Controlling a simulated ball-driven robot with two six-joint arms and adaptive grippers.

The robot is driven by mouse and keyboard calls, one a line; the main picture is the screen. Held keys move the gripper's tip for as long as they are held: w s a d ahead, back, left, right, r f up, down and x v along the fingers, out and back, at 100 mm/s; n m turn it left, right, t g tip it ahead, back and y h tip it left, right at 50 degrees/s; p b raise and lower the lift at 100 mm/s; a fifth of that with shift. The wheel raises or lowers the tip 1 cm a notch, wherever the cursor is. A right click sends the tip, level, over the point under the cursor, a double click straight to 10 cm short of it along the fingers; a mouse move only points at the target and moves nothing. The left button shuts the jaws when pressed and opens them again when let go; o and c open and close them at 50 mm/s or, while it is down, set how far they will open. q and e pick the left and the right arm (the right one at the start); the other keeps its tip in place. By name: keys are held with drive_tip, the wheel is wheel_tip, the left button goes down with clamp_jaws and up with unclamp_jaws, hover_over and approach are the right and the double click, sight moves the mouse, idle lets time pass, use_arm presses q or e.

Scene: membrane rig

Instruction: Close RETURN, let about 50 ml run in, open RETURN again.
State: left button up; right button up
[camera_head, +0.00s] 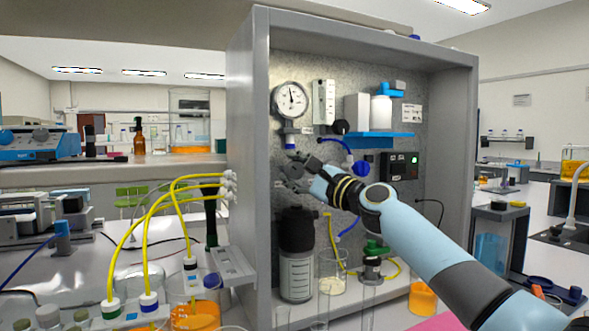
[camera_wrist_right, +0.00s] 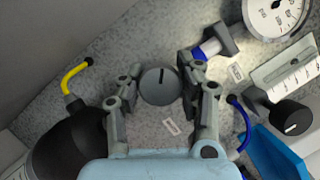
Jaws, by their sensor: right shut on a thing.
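My right gripper (camera_head: 291,172) reaches into the grey cabinet in the head view. In the right wrist view the right gripper (camera_wrist_right: 160,90) is shut on a round dark grey knob (camera_wrist_right: 160,86) with a dark line pointing to the top of the picture. A small label (camera_wrist_right: 171,127) lies beside the knob, too small to read, so I cannot tell if this is RETURN. A second black knob (camera_wrist_right: 291,119) sits under a scaled flow meter (camera_wrist_right: 286,75). A glass beaker (camera_head: 332,272) with pale contents stands on the cabinet floor. My left gripper is not in view.
A pressure gauge (camera_head: 291,99) is above my gripper. A blue shelf (camera_head: 380,134) with a white bottle and a black box (camera_head: 400,165) with a green light are to the right. A black-topped vessel (camera_head: 297,255) stands below. The cabinet's side wall (camera_head: 249,160) is close on the left.

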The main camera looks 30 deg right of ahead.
drive_tip(key=n+g+p, duration=0.1)
drive_tip(key=n, duration=0.3)
drive_tip(key=shift+r+y, duration=0.1)
drive_tip(key=shift+y, duration=0.2)
drive_tip(key=n+g+p, duration=0.1)
drive_tip(key=n, duration=0.2)
drive_tip(key=shift+p, duration=0.3)
drive_tip(key=shift+n+g+p, duration=0.8)
drive_tip(key=shift+n+p, duration=0.1)
drive_tip(key=shift+n, duration=0.3)
drive_tip(key=n+h+p, duration=0.1)
drive_tip(key=n+p, duration=0.1)
drive_tip(key=p, duration=0.1)
drive_tip(key=shift+n+g+h, duration=0.3)
drive_tip(key=shift+n+g, duration=0.1)
drive_tip(key=n+g+h+p, duration=0.1)
drive_tip(key=n+p, duration=0.1)
drive_tip(key=p, duration=0.1)
drive_tip(key=shift+n+h, duration=0.3)
drive_tip(key=shift+n, duration=0.1)
drive_tip(key=n+h+p, duration=0.1)
drive_tip(key=n+p, duration=0.2)
drive_tip(key=shift+f+g+h, duration=0.2)
drive_tip(key=shift+g+h, duration=0.1)
drive_tip(key=shift+h, duration=0.1)
drive_tip(key=shift+n+h+p, duration=0.6)
drive_tip(key=shift+n+p, duration=0.3)
drive_tip(key=shift+f+n+h+p, duration=0.2)
drive_tip(key=shift+n+h+p, duration=0.3)
drive_tip(key=shift+n+h, duration=0.4)
